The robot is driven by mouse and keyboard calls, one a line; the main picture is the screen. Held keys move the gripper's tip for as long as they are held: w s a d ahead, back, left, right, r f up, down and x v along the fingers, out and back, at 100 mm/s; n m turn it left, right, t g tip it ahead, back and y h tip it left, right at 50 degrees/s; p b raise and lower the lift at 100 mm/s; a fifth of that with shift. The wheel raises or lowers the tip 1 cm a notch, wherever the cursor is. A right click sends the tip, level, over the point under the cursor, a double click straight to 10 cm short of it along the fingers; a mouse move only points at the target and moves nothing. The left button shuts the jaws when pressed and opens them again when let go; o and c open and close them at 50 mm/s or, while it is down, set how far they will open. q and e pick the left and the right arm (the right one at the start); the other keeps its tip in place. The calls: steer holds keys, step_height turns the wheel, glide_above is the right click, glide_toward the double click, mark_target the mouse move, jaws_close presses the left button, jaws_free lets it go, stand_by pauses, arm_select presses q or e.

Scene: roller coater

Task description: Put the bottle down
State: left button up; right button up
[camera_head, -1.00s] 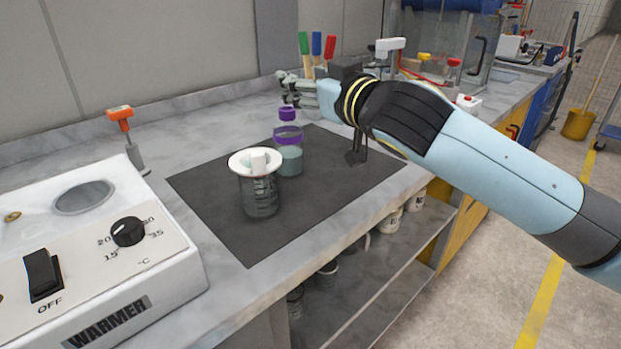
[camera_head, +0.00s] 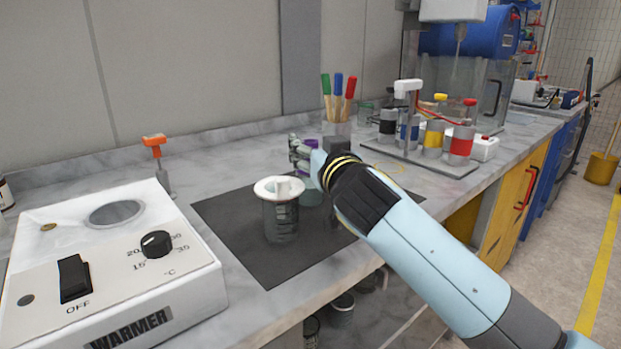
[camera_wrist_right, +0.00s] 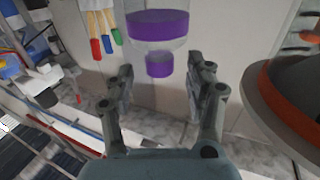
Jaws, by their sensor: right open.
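The bottle, with a purple cap and ring and pale greenish liquid (camera_head: 312,190), stands upright on the dark mat (camera_head: 245,238), behind and right of the lidded beaker (camera_head: 281,222). My right gripper (camera_head: 300,152) is at the height of the bottle's upper part and hides some of it in the head view. In the right wrist view the bottle (camera_wrist_right: 157,28) appears upside down, its cap between the open fingers (camera_wrist_right: 160,78) in the picture. Neither finger visibly touches it. My left gripper is out of view.
A white warmer (camera_head: 115,255) stands at the left. Behind the bottle, a holder has brushes with green, blue and red tips (camera_head: 338,95). A rack with coloured containers (camera_head: 433,133) stands to the right. The mat's front part is clear.

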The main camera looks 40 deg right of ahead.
steer(key=x, duration=0.2)
steer(key=shift+w+d+f, duration=0.1)
steer(key=shift+w+d, duration=0.05)
steer(key=shift+w, duration=0.25)
jaws_close()
stand_by(0.6)
